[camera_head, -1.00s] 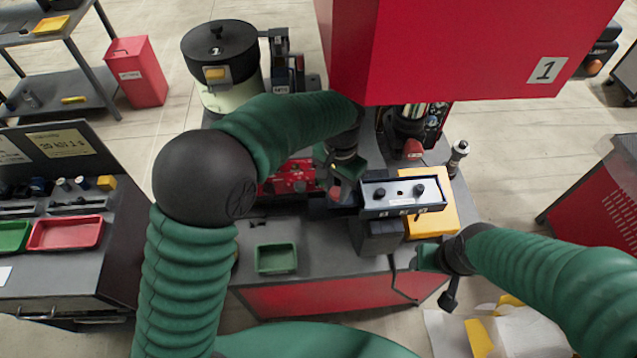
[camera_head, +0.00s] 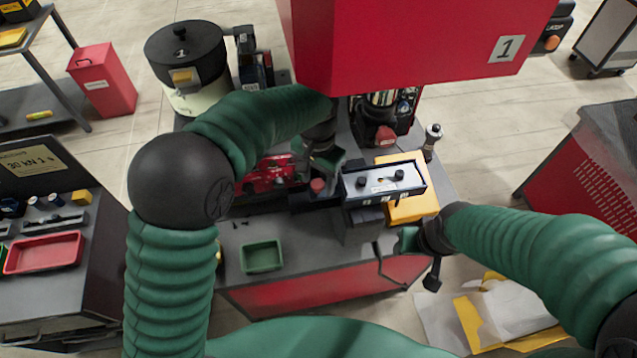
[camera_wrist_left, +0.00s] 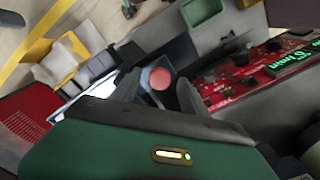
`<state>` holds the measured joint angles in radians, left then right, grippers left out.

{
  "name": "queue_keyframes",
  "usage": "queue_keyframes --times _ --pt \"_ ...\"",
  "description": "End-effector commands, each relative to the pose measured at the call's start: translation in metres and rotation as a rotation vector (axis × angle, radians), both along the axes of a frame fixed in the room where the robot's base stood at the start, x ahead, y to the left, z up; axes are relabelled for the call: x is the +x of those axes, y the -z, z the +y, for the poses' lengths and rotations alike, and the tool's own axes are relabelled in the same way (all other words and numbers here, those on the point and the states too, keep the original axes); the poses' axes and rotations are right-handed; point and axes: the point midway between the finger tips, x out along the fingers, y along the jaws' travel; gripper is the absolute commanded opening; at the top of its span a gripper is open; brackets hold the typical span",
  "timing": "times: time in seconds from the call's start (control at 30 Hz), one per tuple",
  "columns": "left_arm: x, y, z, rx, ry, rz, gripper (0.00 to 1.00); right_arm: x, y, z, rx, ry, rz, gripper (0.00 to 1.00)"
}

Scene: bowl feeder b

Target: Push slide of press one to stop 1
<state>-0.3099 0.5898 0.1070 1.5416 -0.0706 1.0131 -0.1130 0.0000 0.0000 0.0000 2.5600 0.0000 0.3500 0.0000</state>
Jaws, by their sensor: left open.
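Press one is the red housing (camera_head: 420,40) marked 1, with a red-topped part (camera_head: 385,136) beneath it. A round red knob (camera_head: 318,186) sits on a dark block in front, left of a pale-topped box with two black knobs (camera_head: 384,180). I cannot tell for sure which part is the slide, and no stop mark is legible. My left gripper (camera_head: 324,160) is just behind and above the red knob. In the left wrist view its open fingers (camera_wrist_left: 150,88) stand either side of the red knob (camera_wrist_left: 161,78); contact cannot be told.
A red control panel (camera_head: 268,175) with a green display in the wrist view lies left of the knob. A green tray (camera_head: 262,257) stands on the bench. A feeder bowl (camera_head: 186,50) stands at the back left.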

Motion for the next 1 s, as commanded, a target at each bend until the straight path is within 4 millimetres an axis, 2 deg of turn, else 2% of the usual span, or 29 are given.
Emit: queue_keyframes --times 0.13,0.2,0.5,0.7,0.83,1.0 --pt "0.002 -0.014 -0.001 -0.002 0.0 -0.006 0.52 0.0 0.01 0.0 0.0 0.0 0.0 0.52" --pt "0.003 -0.03 -0.002 -0.003 0.0 -0.009 0.52 0.0 0.017 0.0 0.0 0.0 0.0 0.52" --pt "-0.089 -0.037 -0.004 -0.002 0.003 -0.005 0.52 0.0 0.051 0.0 0.0 0.0 0.0 0.52" --pt "-0.137 -0.044 -0.005 -0.001 0.002 -0.003 0.52 0.0 0.063 0.0 0.0 0.0 0.0 0.52" --pt "-0.153 -0.047 -0.006 -0.001 0.001 -0.002 0.52 0.0 0.066 0.0 0.0 0.0 0.0 0.52" --pt "-0.159 -0.048 -0.006 0.0 0.0 0.0 0.52 0.0 0.066 0.0 0.0 0.0 0.0 0.52"
